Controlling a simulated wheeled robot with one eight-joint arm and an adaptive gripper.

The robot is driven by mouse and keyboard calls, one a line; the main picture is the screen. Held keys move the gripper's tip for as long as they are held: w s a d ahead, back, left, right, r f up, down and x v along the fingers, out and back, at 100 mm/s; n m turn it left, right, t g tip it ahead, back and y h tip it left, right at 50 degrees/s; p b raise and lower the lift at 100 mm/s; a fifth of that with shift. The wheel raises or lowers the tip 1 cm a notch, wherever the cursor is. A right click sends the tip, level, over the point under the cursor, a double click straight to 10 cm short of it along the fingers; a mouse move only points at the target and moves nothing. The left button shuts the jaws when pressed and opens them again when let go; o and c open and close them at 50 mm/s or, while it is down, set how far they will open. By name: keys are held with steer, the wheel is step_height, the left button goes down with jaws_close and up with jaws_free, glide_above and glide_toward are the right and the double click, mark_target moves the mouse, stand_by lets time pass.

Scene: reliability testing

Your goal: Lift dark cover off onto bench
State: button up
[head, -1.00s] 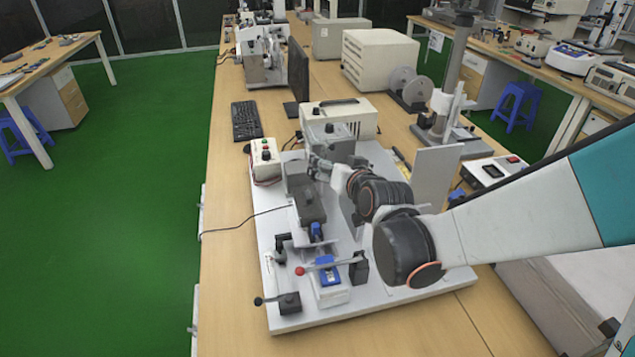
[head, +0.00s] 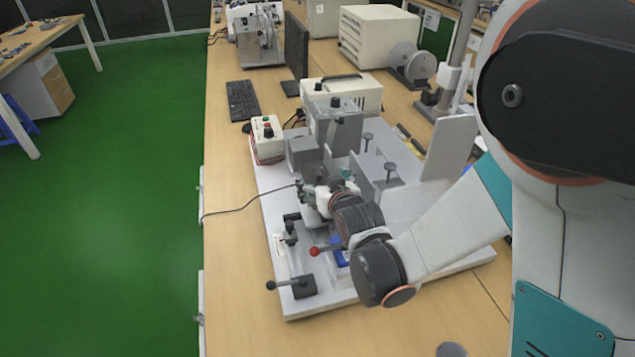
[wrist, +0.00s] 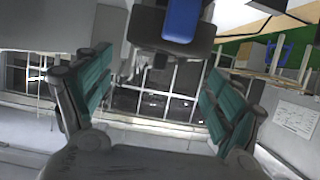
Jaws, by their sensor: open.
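The dark cover (head: 315,171) sits on the grey fixture (head: 302,151) on the white base plate, partly hidden behind my wrist in the head view. In the wrist view a dark grey piece that looks like the cover (wrist: 207,38), with a blue block (wrist: 182,20) on its near side, shows at the top. My gripper (wrist: 158,92) is open, with its two teal-padded fingers apart and nothing between them. It is close to the cover. In the head view my gripper (head: 308,200) is at the fixture's front, its fingertips hard to make out; contact cannot be told.
A red-knobbed lever (head: 315,251) and a black-knobbed clamp (head: 297,286) stand at the plate's front. A control box (head: 267,138) is at left, and an upright grey panel (head: 449,147) at right.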

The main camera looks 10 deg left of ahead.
mark_target(319, 177)
steer(key=shift+b+x, duration=0.95)
steer(key=shift+x, duration=2.25)
steer(key=c, duration=1.2)
